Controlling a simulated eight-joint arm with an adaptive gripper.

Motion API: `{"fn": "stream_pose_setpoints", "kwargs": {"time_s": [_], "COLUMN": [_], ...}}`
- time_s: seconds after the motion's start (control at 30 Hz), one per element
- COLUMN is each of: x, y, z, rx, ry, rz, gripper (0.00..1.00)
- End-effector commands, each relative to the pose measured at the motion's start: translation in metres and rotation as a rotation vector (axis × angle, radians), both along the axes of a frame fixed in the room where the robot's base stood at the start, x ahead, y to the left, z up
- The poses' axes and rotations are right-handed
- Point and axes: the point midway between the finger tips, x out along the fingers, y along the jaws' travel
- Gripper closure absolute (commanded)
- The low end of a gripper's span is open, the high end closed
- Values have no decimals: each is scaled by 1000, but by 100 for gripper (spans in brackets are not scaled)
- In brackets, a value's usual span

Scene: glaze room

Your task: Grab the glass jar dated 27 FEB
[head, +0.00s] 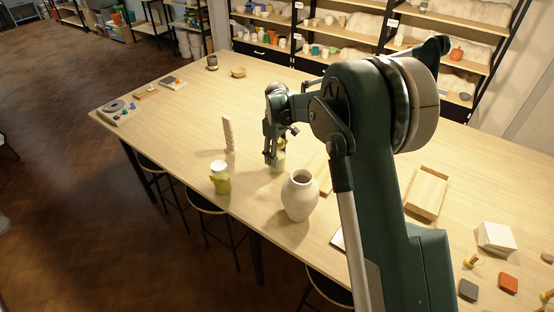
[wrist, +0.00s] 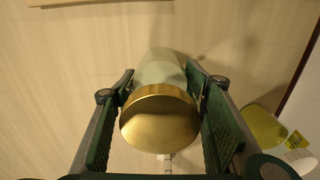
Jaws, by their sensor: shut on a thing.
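My gripper (wrist: 160,88) is shut around a glass jar (wrist: 159,70) with a brushed gold lid (wrist: 160,118), one finger against each side. In the head view my gripper (head: 271,158) is at this greenish jar (head: 279,165), partly hiding it. No date is readable on it, and I cannot tell whether it is clear of the table. A second yellow-green jar (head: 220,184) with a white lid stands apart to the left. It also shows in the wrist view (wrist: 265,125) at the right, with a yellow label too small to read.
A cream vase (head: 300,197) stands close in front of the held jar. A tall pale upright piece (head: 229,135) is behind it to the left. A wooden tray (head: 427,191) lies to the right on the table (head: 180,115). The far left middle of the table is clear.

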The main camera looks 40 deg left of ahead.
Motion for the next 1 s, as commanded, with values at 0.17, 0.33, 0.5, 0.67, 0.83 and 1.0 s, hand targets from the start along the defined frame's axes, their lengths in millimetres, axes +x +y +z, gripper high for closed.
{"fn": "stream_pose_setpoints", "kwargs": {"time_s": [0.17,0.33,0.5,0.67,0.83,1.0], "x": [0,0,0,0,0,0], "y": [0,0,0,0,0,0], "z": [24,48,69,80,85,85], "rx": [0,0,0,0,0,0], "ry": [0,0,0,0,0,0], "rz": [0,0,0,0,0,0], "gripper": [81,81,81,81,81,81]}}
